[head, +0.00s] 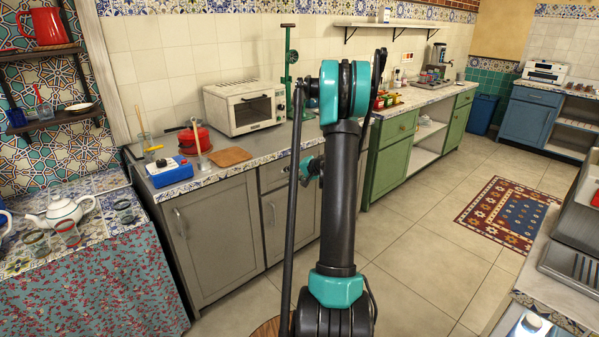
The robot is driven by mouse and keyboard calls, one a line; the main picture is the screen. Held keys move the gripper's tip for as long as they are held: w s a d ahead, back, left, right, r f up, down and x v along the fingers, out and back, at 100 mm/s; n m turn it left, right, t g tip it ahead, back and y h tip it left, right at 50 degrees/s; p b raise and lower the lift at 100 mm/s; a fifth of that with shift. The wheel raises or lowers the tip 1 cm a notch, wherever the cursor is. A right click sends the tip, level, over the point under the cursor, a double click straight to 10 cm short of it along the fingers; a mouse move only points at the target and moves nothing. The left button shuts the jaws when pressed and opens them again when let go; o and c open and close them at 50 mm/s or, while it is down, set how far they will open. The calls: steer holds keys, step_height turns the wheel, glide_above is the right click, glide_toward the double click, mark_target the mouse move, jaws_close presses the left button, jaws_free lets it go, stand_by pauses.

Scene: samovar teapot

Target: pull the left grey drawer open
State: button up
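A grey drawer (272,178) sits under the counter edge, above a grey cabinet door (283,222). Its front looks flush with the cabinet, so it appears shut. My arm covers its right part, and I cannot see whether another grey drawer lies behind the arm. A larger grey door (215,240) with an upright handle (180,223) is to its left. My black and teal arm stands upright in the middle of the head view, in front of the cabinets. I cannot make out my gripper's fingers.
The counter holds a toaster oven (245,107), a red pot (193,138), a blue box (169,171) and a wooden board (229,157). A cloth-covered table (95,285) with a teapot (62,213) stands at left. Tiled floor (420,260) is clear at right, before a rug (508,212).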

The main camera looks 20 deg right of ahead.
steer(key=w+d+f+m+t, duration=0.1)
steer(key=w+d+f, duration=0.15)
steer(key=d, duration=0.25)
steer(key=w+d+f+m+t, duration=0.2)
steer(key=w+d, duration=0.1)
steer(key=d, duration=0.3)
steer(key=m+t, duration=0.2)
glide_toward(299, 170)
steer(key=x, duration=1)
steer(key=shift+w+d+f, duration=0.2)
steer(key=shift+w+d, duration=0.1)
steer(key=shift+c, duration=0.6)
jaws_close()
